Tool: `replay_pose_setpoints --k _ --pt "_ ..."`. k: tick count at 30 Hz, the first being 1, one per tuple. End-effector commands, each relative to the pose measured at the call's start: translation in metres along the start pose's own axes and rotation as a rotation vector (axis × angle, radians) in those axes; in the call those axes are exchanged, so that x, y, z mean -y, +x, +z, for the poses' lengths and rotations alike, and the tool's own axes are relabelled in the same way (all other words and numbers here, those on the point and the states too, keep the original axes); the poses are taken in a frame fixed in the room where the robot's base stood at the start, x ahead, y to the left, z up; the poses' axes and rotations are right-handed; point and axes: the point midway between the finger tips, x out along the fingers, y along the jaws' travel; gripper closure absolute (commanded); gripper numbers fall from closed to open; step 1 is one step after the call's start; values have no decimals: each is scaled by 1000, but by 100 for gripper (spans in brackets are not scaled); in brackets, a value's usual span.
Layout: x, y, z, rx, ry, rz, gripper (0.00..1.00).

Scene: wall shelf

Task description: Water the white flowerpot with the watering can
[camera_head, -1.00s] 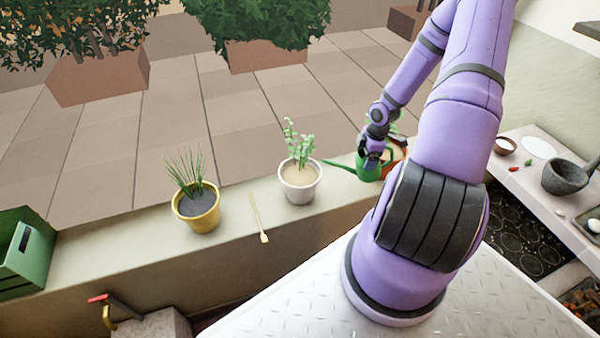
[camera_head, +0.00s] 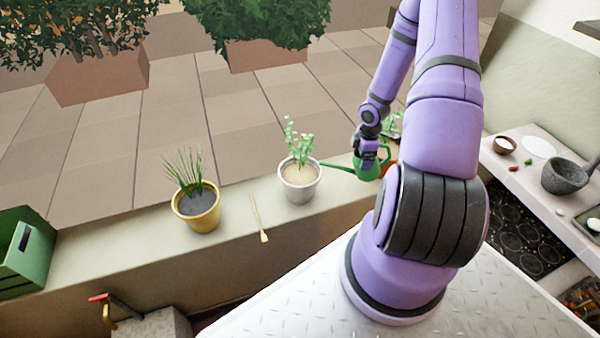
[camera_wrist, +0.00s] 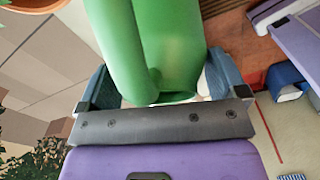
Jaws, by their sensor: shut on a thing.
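The white flowerpot (camera_head: 299,190) stands on the ledge with light soil and a leafy green plant. The green watering can (camera_head: 368,168) is to its right, its long spout pointing left toward the pot. The spout tip is close to the pot's right rim; I cannot tell whether they touch. My gripper (camera_head: 368,150) is shut on the watering can from above. In the wrist view the green can (camera_wrist: 160,50) fills the space between my two fingers (camera_wrist: 155,85). Whether the can is lifted off the ledge is hard to tell.
A yellow pot (camera_head: 197,210) with a spiky plant and a thin wooden stick (camera_head: 258,218) are on the ledge left of the white pot. A green crate (camera_head: 27,250) stands at the far left. Another plant (camera_head: 393,127) is partly hidden behind my arm.

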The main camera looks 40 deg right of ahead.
Motion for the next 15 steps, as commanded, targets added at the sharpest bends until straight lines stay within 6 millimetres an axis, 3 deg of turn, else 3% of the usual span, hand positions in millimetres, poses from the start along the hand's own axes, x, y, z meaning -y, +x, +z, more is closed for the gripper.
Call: replay_pose_setpoints --k 15 --pt "0 -12 -11 79 0 1 55"
